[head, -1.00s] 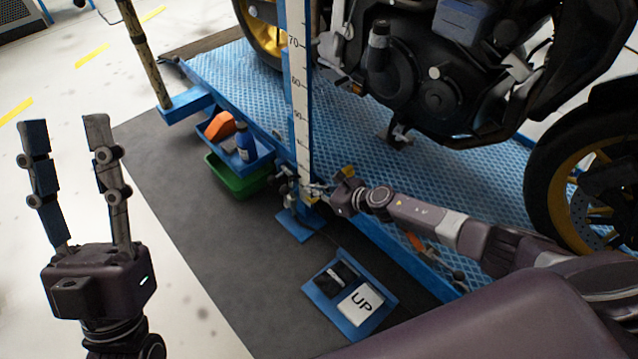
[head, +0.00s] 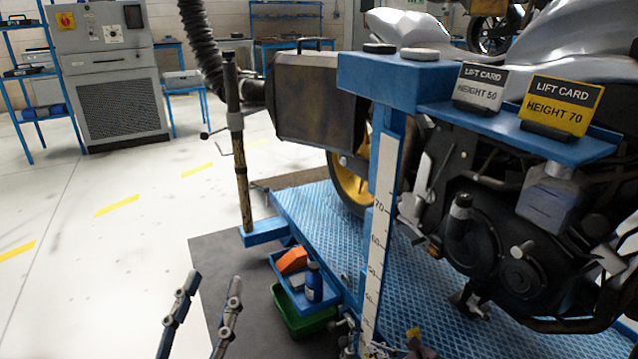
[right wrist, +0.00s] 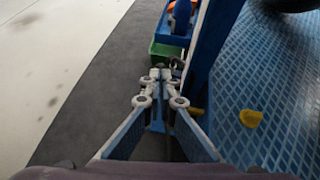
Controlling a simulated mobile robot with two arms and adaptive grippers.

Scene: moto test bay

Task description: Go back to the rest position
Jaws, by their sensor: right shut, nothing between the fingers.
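My left gripper (head: 214,279) shows at the bottom of the head view, only its two fingers in sight. They stand upright and apart with nothing between them. My right gripper (right wrist: 160,74) is shut and empty in the right wrist view, its fingertips together in front of the green bin (right wrist: 163,52). In the head view only a part of my right arm's end shows at the bottom edge, beside the lift post.
A blue post with a height scale (head: 380,215) carries a shelf with two lift cards (head: 478,87) (head: 560,105). A motorcycle stands on the blue lift platform (head: 320,215). A blue tray (head: 285,283) and green bin (head: 310,322) lie beside it. The floor at left is clear.

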